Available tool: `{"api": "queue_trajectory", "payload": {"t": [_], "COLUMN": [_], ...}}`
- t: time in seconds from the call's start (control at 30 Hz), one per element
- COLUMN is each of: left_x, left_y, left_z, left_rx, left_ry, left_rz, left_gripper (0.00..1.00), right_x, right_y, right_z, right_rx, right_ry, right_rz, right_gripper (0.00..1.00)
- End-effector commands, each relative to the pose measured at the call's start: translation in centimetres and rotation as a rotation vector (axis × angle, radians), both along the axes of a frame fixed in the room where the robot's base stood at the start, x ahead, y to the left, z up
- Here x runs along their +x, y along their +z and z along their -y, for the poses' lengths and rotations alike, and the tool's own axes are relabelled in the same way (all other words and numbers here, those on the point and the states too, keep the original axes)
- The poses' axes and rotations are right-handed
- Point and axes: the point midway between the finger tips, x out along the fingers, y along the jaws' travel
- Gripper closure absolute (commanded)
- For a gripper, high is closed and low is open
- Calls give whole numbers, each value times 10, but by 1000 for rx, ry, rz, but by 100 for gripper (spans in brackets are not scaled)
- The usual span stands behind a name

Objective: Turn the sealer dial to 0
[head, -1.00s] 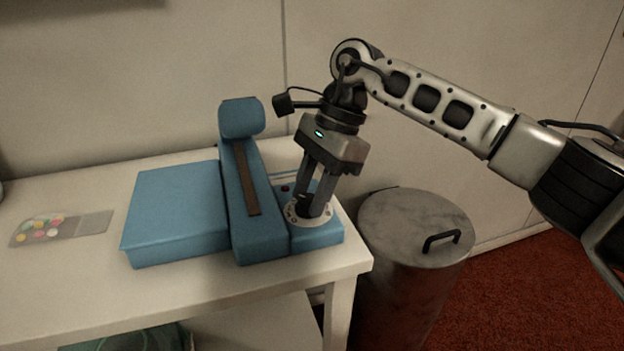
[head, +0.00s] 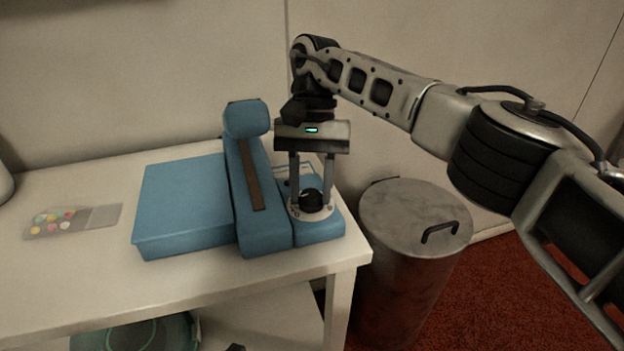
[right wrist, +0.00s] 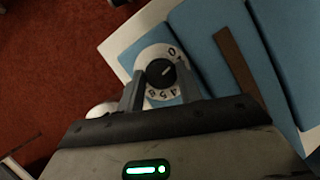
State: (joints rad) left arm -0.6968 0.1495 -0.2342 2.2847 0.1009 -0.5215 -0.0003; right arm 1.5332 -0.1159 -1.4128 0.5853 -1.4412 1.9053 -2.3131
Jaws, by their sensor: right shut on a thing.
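The blue sealer (head: 265,225) stands on the white table. Its dial, a black knob (head: 312,200) on a white numbered disc (head: 297,212), is at its right end. My right gripper (head: 311,198) points down over the disc, shut on the knob, one finger on each side. In the right wrist view the knob (right wrist: 160,73) lies between the fingertips, its pale mark towards the upper right. The 0 (right wrist: 172,51) is at the disc's upper right; other digits sit along its lower edge. I cannot tell the exact reading. My left gripper is out of view.
A metal bin (head: 415,215) with a black lid handle stands right of the table (head: 90,290). A packet of coloured pieces (head: 70,221) lies at the table's left. A greenish round item (head: 150,332) is below. The front tabletop is clear.

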Motion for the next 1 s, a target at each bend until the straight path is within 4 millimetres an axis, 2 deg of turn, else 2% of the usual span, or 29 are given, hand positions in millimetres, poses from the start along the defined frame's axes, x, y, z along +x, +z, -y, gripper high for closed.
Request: {"api": "queue_trajectory", "payload": {"t": [0.2, 0.5, 1.0], "left_x": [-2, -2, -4], "left_y": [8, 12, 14], "left_z": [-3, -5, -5], "left_rx": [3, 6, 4], "left_ry": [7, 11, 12], "left_rz": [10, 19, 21], "left_gripper": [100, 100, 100], "right_x": [-1, -1, -1], "right_y": [0, -1, -2], "right_z": [-2, -2, -2], "right_rx": [-2, -1, 0], "right_ry": [180, 345, 410], "right_rz": [-1, -1, -3], "right_gripper": [88, 88, 88]}}
